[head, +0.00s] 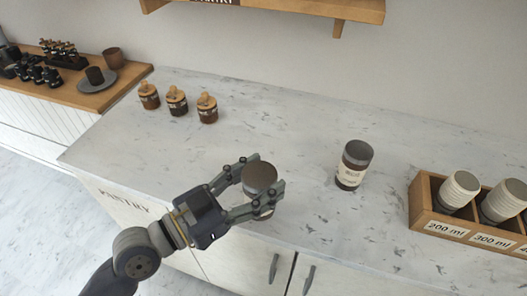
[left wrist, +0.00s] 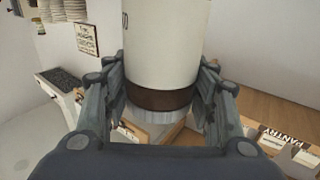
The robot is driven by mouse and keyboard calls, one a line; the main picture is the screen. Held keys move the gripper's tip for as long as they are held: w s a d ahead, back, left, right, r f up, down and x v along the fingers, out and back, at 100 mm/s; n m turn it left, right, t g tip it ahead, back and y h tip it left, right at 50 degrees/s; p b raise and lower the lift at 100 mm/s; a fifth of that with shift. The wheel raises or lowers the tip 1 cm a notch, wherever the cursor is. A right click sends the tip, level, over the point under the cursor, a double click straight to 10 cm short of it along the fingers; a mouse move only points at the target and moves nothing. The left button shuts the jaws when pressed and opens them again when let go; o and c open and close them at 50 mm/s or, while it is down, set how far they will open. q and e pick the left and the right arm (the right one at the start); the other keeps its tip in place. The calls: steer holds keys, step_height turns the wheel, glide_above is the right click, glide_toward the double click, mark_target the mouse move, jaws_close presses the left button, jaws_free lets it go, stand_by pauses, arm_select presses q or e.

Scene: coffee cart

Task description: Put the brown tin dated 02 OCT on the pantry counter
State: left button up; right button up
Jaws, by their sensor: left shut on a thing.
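In the left wrist view the held tin (left wrist: 165,45) shows a cream label and a brown band between the fingers. Its date cannot be read; only a bit of dark print shows at the label's left edge. Whether its base touches the counter cannot be told. A second brown tin (head: 354,165) with a grey lid and cream label stands upright on the counter, right of my gripper. My right gripper is not in view.
Three small jars with wooden lids (head: 177,101) stand at the counter's back left. A wooden rack (head: 423,205) with cup stacks, marked 200 ml and 300 ml, is at the right. A wooden shelf (head: 290,10) hangs above. The counter's middle is clear.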

arm_select(q)
steer(key=w+f, duration=0.1)
steer(key=w, duration=0.3)
steer(key=w+d+f, duration=0.1)
steer(key=w+f, duration=0.1)
steer(key=w, duration=0.2)
steer(key=w+f+p, duration=0.1)
steer(key=w, duration=0.4)
steer(key=shift+w+d+f, duration=0.1)
steer(key=shift+d+f, duration=0.15)
steer(key=shift+f, duration=0.1)
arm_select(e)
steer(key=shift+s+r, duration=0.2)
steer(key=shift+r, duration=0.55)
arm_select(q)
steer(key=shift+f, duration=0.1)
steer(key=o, duration=1.3)
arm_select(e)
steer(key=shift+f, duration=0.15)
